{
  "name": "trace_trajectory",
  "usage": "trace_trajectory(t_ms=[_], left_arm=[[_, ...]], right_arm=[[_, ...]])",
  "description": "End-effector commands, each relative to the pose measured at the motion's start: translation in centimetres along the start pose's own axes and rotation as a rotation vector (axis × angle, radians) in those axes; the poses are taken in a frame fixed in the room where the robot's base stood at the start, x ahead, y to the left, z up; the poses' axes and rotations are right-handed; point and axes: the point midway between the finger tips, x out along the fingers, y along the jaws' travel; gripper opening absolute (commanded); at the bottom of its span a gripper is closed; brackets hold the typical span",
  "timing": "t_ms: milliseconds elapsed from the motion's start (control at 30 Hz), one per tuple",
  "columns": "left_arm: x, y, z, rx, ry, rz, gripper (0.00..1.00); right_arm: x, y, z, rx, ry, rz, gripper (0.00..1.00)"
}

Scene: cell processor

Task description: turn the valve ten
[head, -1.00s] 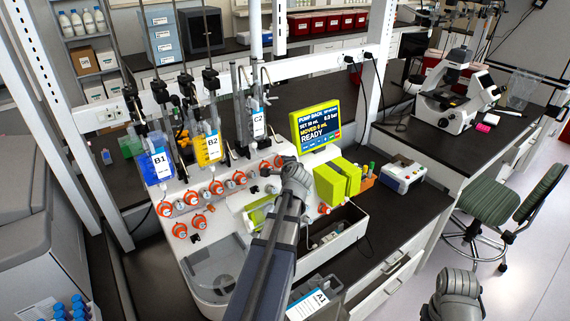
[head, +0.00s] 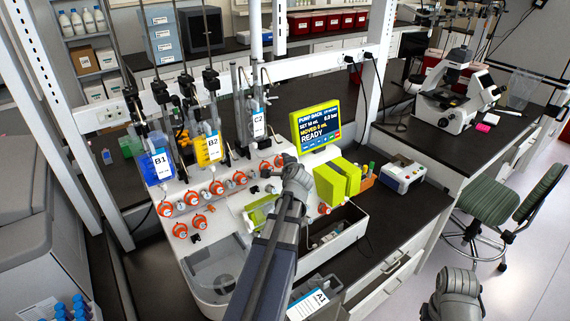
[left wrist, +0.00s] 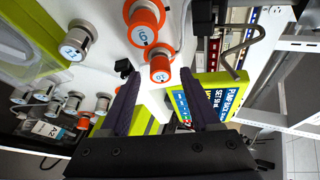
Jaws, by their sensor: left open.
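The valves are round knobs with number stickers on the white machine panel (head: 190,262); some are orange, some grey. My left gripper is open in the left wrist view (left wrist: 160,76), its two dark fingers pointing at the panel. A small orange valve (left wrist: 159,64) appears between the fingertips; I cannot tell whether they touch it. A larger orange valve (left wrist: 144,28) is just beyond it, and a grey valve (left wrist: 76,44) is to its left. I cannot read for certain which is ten. In the head view my left wrist hides the fingers. My right gripper is out of view.
The green-framed pump screen (head: 316,127) reads READY and stands close beside the left gripper. A bent metal tube (left wrist: 236,50) is to the gripper's right. Bags B1 (head: 160,166), B2 (head: 211,148) and C2 (head: 257,123) hang behind the valves. A green block (head: 332,182) stands at right.

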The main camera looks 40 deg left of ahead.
Motion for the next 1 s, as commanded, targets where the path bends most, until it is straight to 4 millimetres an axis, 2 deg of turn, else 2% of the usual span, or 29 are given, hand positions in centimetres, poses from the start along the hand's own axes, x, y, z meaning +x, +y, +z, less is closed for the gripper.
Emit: trace_trajectory(t_ms=[300, 400, 767, 867, 967, 1000], left_arm=[[-5.4, -0.2, 0.1, 0.000, 0.002, 0.000, 0.63], [-6.5, -0.1, 0.1, 0.002, 0.001, 0.000, 0.63], [-6.7, 0.2, -0.1, -0.003, 0.000, 0.003, 0.63], [-7.2, 2.0, -1.5, -0.037, 0.010, 0.041, 0.63], [-8.7, 6.3, -4.7, -0.118, 0.024, 0.144, 0.63], [-9.7, 8.7, -6.4, -0.161, 0.026, 0.204, 0.63]], right_arm=[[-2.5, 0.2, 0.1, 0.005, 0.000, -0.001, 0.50], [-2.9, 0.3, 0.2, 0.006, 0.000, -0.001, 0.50], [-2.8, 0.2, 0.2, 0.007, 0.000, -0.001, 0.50], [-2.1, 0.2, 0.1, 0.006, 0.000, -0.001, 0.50], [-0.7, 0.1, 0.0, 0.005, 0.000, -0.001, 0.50], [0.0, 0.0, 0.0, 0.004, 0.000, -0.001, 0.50]])
